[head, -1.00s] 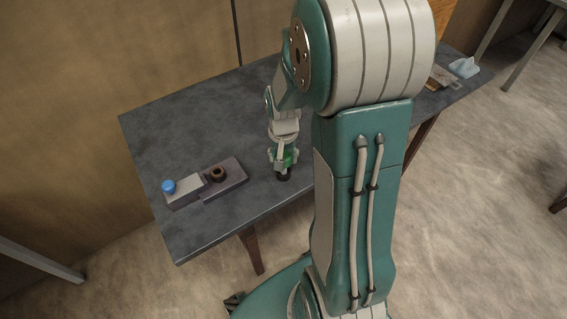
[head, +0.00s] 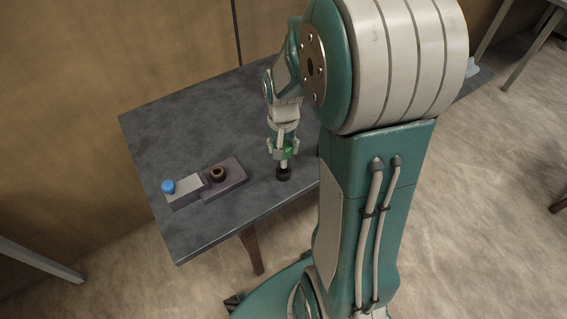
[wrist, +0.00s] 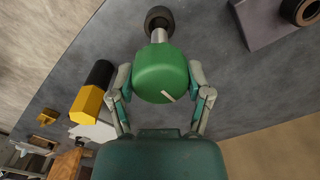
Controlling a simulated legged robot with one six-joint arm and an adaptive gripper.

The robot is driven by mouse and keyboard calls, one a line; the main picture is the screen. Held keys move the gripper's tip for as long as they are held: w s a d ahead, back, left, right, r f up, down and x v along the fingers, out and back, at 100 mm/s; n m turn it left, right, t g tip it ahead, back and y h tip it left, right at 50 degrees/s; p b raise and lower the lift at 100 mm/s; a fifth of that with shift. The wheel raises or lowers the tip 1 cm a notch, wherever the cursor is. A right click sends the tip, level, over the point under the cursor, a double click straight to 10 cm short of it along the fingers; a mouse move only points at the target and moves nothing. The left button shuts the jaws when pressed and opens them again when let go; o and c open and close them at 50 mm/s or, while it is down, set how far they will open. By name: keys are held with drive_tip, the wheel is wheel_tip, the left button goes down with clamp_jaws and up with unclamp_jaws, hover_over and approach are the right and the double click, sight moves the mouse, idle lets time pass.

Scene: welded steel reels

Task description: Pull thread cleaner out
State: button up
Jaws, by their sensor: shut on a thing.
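My gripper (head: 284,148) is shut on the green handle (wrist: 161,75) of the thread cleaner, which also shows in the head view (head: 289,150). A bare silver shaft (wrist: 158,36) runs from the handle towards a dark round piece (wrist: 158,17) on the table. In the head view this dark piece (head: 283,174) stands near the table's front edge, right under the shaft. The cleaner is about upright. I cannot tell whether the shaft's tip is still inside the dark piece.
On the grey table (head: 190,130), left of my gripper, a block (head: 232,184) carries a dark brown ring, beside a grey block with a blue knob (head: 168,186). A yellow and black object (wrist: 92,92) lies on the other side. The table behind my gripper is clear.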

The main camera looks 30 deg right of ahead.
drive_tip(key=shift+r, duration=2.5)
